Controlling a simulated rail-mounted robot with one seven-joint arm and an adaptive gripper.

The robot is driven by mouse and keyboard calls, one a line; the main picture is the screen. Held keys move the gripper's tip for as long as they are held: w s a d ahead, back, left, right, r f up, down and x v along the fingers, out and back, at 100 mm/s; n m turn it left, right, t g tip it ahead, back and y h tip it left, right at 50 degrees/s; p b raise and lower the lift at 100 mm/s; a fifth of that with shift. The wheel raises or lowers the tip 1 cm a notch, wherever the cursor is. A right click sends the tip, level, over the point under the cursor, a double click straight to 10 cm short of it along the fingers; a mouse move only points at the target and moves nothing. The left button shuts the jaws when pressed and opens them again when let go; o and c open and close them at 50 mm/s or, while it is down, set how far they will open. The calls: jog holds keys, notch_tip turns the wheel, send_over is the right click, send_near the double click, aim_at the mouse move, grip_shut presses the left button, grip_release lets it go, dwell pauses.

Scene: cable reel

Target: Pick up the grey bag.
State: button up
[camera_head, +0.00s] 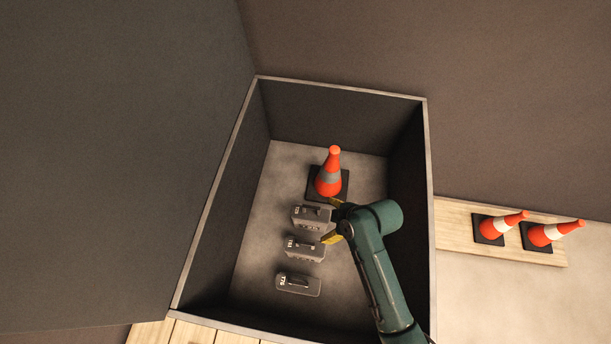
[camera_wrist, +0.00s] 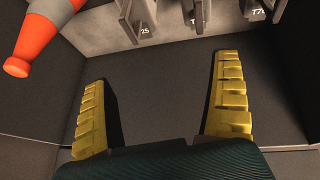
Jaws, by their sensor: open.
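Three grey cases with handles and white markings stand in a row on the floor of a dark open-topped box: the far one (camera_head: 309,217), the middle one (camera_head: 303,251) and the near one (camera_head: 297,285). No soft bag shows, and I cannot tell which case is the grey bag. My gripper (camera_head: 333,221) is open, its yellow-padded fingers just right of the far and middle cases in the head view. In the wrist view my gripper (camera_wrist: 163,75) has nothing between its fingers. Parts of the cases (camera_wrist: 145,18) show at the top edge there, cut off.
An orange cone (camera_head: 328,178) on a black base stands behind the far case; it also shows in the wrist view (camera_wrist: 38,38). The box's walls (camera_head: 428,170) surround the cases. Two more cones (camera_head: 497,225) (camera_head: 552,233) stand outside on the right.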

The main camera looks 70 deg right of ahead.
jog(key=y+b, duration=0.2)
send_near(321, 249)
jog(key=shift+g, duration=0.4)
jog(key=b+x, duration=0.1)
jog(key=x, duration=0.1)
jog(key=b+x, duration=0.1)
jog(key=x, duration=0.1)
jog(key=b+x, duration=0.1)
jog(key=x, duration=0.1)
jog(key=shift+a+f, duration=0.25)
jog(key=shift+a, duration=0.05)
jog(key=b+x, duration=0.2)
jog(key=x, duration=0.1)
jog(key=b+x, duration=0.1)
jog(key=x, duration=0.1)
jog(key=shift+w+d+r, duration=0.1)
jog(key=shift+w+d, duration=0.15)
jog(key=shift+d, duration=0.15)
jog(key=shift+w+a+f, duration=0.1)
jog(key=shift+f, duration=0.15)
jog(key=shift+r, duration=0.1)
jog(key=c, duration=1.4)
jog(key=shift+o, duration=0.2)
jog(key=shift+r, duration=0.15)
